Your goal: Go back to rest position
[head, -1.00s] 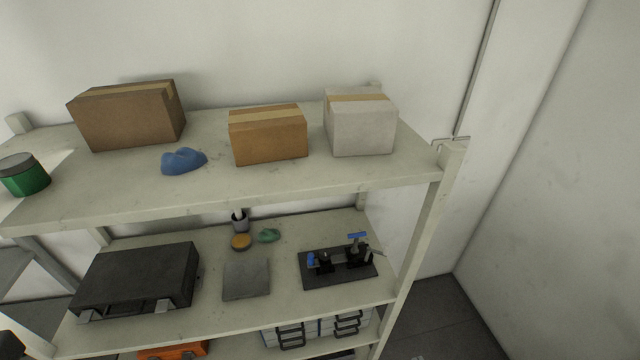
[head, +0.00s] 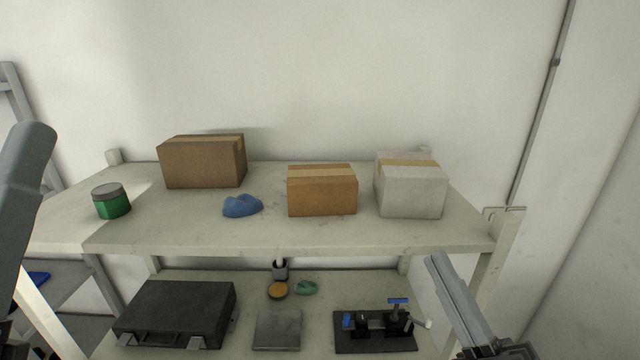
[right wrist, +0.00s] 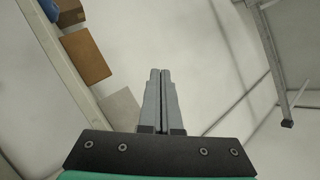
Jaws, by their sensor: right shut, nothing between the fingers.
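My right gripper (head: 436,260) rises from the bottom right of the head view, in front of the shelf's right post. In the right wrist view its two grey fingers (right wrist: 160,72) are together with nothing between them. It is apart from the boxes. At the left edge of the head view a grey link of my left arm shows, but the left gripper's fingers are not visible.
The shelf unit's top board (head: 150,235) holds a dark brown box (head: 203,162), an orange-brown box (head: 322,190), a white box (head: 410,187), a blue lump (head: 242,206) and a green jar (head: 111,202). Below are a black case (head: 175,312) and a black fixture (head: 375,332).

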